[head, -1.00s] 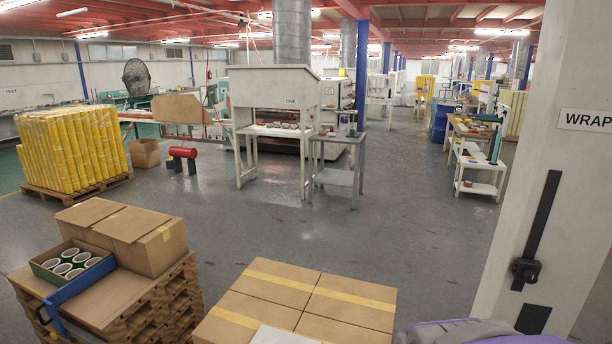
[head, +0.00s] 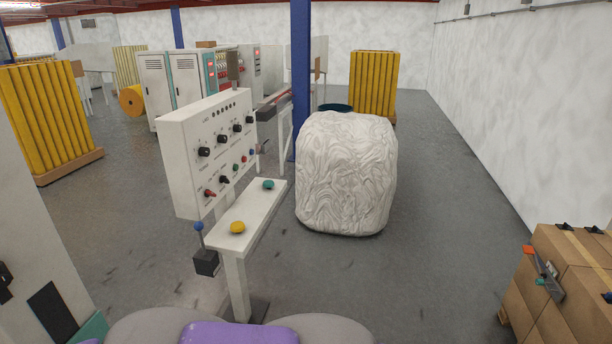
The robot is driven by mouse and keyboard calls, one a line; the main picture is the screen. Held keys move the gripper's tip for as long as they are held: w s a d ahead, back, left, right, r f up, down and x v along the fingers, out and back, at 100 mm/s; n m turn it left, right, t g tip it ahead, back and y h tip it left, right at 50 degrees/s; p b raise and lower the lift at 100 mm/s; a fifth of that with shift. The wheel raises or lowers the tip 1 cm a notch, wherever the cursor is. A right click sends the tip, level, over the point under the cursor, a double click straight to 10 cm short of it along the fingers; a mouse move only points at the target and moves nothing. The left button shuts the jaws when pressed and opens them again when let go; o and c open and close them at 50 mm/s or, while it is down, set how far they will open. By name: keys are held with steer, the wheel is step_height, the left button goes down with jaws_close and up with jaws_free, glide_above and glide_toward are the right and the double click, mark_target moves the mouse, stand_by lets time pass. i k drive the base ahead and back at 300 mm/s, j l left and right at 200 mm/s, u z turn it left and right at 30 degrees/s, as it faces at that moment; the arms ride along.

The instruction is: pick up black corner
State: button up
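Small black corners (head: 565,226) sit on the top edge of the stacked cardboard boxes (head: 530,290) at the lower right. My gripper is not in view. Only purple and grey parts of my own body show at the bottom edge, well left of the boxes.
A white control panel with a shelf (head: 262,215) stands close in front. A large white wrapped load (head: 346,175) stands behind it to the right. An orange and grey tool (head: 542,268) rests on the boxes. Open grey floor (head: 440,220) lies between load and boxes.

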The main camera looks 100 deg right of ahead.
mark_target(565, 227)
steer(key=z, duration=4.9)
steer(key=i+j, duration=0.15)
steer(key=i, duration=0.9)
steer(key=i+j, duration=0.15)
steer(key=i, duration=0.85)
steer(key=i+j, duration=0.2)
steer(key=i, duration=0.85)
steer(key=i+j, duration=0.15)
steer(key=i, duration=0.85)
